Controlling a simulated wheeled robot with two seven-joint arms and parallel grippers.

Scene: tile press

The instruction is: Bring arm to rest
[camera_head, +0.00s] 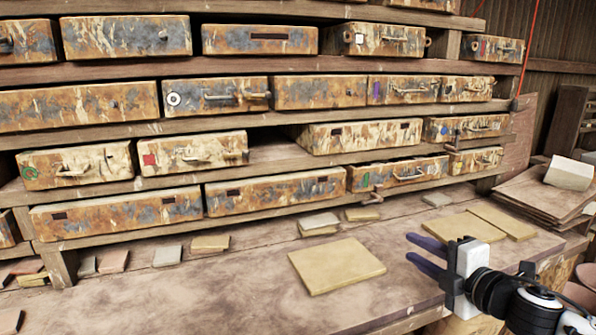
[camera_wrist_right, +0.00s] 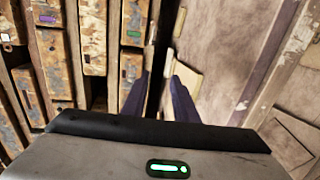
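My right gripper (camera_head: 409,248) reaches in from the lower right in the head view, above the front of the workbench (camera_head: 240,297). Its two purple fingers are apart with nothing between them. The fingers also show apart and empty in the right wrist view (camera_wrist_right: 159,90). A square tan tile (camera_head: 336,266) lies flat on the bench to the left of the fingertips, apart from them. My left gripper and arm are in neither view.
A wooden rack (camera_head: 290,158) of weathered metal drawers fills the back. More tan tiles (camera_head: 464,228) lie behind my right gripper. Small tile pieces (camera_head: 167,256) line the bench below the rack. Boards (camera_head: 536,194) are stacked at the right.

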